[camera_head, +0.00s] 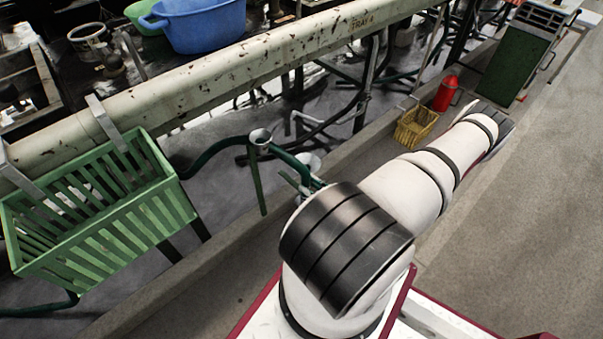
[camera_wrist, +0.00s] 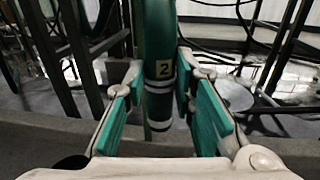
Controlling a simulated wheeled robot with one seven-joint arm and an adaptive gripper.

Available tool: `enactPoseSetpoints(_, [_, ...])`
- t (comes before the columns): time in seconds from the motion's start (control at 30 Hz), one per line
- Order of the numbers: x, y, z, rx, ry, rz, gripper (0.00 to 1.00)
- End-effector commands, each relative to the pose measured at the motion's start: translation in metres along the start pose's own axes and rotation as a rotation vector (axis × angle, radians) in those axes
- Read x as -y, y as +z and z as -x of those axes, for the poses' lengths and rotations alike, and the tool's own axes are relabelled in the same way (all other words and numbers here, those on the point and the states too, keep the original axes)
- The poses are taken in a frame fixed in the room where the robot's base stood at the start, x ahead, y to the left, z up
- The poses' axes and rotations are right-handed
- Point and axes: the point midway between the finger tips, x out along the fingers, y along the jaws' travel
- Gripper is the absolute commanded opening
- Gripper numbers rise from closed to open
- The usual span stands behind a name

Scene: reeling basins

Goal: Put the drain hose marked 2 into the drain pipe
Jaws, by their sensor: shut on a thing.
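The green drain hose marked 2 (camera_wrist: 160,45) hangs upright between my fingers in the wrist view, with its number label and white bands facing me. My gripper (camera_wrist: 160,78) is shut on it near its lower end. In the head view, my gripper (camera_head: 304,182) shows only as small green finger pads beyond my black-banded joint. The green hose (camera_head: 290,160) there runs down to it. A pale flared pipe mouth (camera_head: 260,136) stands to the left of my gripper; I cannot tell if this is the drain pipe. A pale round opening (camera_head: 308,161) lies partly hidden behind the hose.
A green slatted basket (camera_head: 105,210) hangs from the long tray beam (camera_head: 215,75) at left. A blue basin (camera_head: 203,24) stands behind it. A yellow basket (camera_head: 415,128) and red canister (camera_head: 445,94) sit along the kerb. Open floor lies at right.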

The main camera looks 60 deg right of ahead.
Motion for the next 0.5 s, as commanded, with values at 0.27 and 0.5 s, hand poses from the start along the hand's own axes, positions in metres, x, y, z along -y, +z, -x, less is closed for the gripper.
enactPoseSetpoints(0.27, [0.045, -0.007, -0.035, 0.003, -0.003, 0.008, 0.00])
enactPoseSetpoints(0.5, [0.088, -0.013, -0.071, 0.002, -0.002, 0.006, 0.00])
